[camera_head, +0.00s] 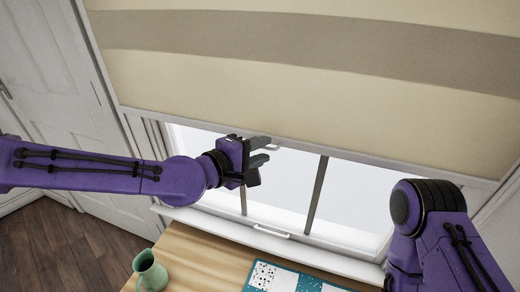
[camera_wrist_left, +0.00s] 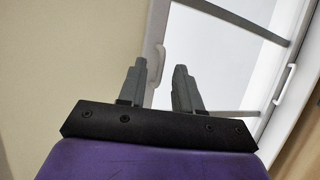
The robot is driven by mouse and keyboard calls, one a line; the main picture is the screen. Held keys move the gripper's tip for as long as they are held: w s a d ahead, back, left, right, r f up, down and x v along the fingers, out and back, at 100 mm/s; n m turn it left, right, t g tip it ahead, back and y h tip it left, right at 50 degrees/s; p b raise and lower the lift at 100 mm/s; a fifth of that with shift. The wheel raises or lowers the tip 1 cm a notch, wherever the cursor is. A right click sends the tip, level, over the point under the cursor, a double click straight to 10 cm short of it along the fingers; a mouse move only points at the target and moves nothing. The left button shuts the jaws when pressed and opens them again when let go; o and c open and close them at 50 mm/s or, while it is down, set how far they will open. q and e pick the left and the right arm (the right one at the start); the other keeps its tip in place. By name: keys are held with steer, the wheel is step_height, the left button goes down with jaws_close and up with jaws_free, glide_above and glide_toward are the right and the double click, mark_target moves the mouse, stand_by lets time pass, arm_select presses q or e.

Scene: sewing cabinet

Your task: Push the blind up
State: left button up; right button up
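The beige blind (camera_head: 300,70) with a taupe stripe covers the upper window in the head view. A small pale handle (camera_head: 272,147) sits on its bottom bar. My left gripper (camera_head: 264,151) is at that bar, close to the handle, with its fingers apart. In the left wrist view the blind (camera_wrist_left: 70,60) fills the left side. The handle (camera_wrist_left: 156,64) shows between the two finger tips (camera_wrist_left: 160,66) of my open left gripper; whether they touch it I cannot tell. My right gripper is out of view; only part of the right arm shows.
The window sash below has its own handle (camera_head: 271,231). A wooden table (camera_head: 200,254) stands below, bearing a green jug (camera_head: 150,270) and a patterned teal-edged cloth (camera_head: 285,278). A white door (camera_head: 50,90) is at the left.

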arm_select(q)
steer(key=shift+w+d, duration=0.15)
jaws_close()
stand_by(1.4)
